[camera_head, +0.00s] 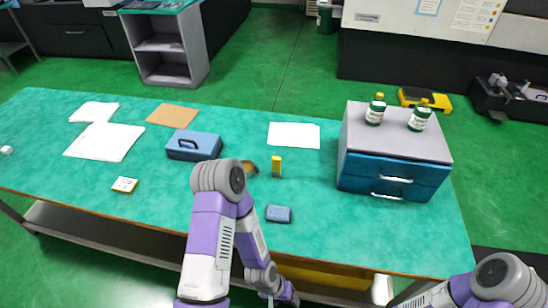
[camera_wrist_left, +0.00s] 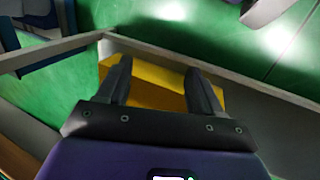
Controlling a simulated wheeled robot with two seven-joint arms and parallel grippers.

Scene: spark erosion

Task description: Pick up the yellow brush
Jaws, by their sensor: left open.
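A small upright yellow item (camera_head: 276,166) stands on the green tabletop near its middle; it may be the yellow brush, but it is too small to tell. My left gripper (camera_head: 289,298) is low at the front table edge, well apart from this item. In the left wrist view my left gripper (camera_wrist_left: 157,67) is open, with nothing between its fingers. A large yellow surface (camera_wrist_left: 150,82) shows beyond the fingers, below the table edge. My right arm shows only in the lower right corner, with its gripper out of view.
The green table (camera_head: 330,235) also holds a blue case (camera_head: 194,147), a blue-grey block (camera_head: 278,214), a brown round item (camera_head: 249,168), white papers (camera_head: 294,135) and a blue drawer unit (camera_head: 390,176) with two bottles on top. A yellow box (camera_head: 325,277) is under the front edge.

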